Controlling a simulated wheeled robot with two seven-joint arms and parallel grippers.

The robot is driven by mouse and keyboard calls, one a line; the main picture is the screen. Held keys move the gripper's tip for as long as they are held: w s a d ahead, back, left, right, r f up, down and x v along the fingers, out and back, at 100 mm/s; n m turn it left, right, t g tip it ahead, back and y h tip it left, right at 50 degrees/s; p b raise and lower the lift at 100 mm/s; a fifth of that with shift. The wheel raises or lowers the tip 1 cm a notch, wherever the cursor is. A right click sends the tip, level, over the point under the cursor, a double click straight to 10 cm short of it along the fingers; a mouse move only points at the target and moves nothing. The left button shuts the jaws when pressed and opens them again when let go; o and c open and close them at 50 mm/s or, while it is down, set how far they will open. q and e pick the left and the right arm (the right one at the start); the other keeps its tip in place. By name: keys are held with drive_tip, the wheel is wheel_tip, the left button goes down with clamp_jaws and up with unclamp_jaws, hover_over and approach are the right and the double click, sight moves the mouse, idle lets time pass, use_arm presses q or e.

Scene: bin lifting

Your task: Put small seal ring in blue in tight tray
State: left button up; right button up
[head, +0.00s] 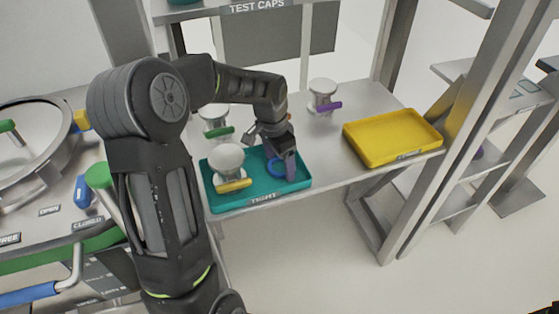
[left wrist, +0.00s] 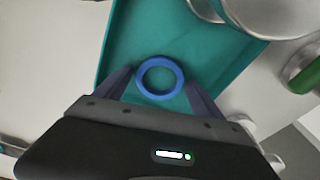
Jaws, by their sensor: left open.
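In the left wrist view the blue ring (left wrist: 160,77) lies flat over the teal tray floor (left wrist: 150,35). My left gripper (head: 280,165) is down at the tray. In the left wrist view its two fingers (left wrist: 160,88) are on either side of the ring with gaps between, so it is open. In the head view the gripper partly covers the ring. My right gripper is not in view.
A silver cap with a yellow handle (head: 228,163) stands in the teal tray's left part. Caps with green (head: 215,117) and purple (head: 323,95) handles stand behind it. A yellow tray (head: 390,137) is to the right. Shelf posts stand further right.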

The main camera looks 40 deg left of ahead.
use_arm(q)
wheel_tip(320, 180, up, 12)
drive_tip(key=s, duration=0.1)
drive_tip(key=shift+s+a+b, duration=0.15)
drive_tip(key=shift+a+b, duration=0.1)
drive_tip(key=shift+b, duration=0.05)
idle(0.7)
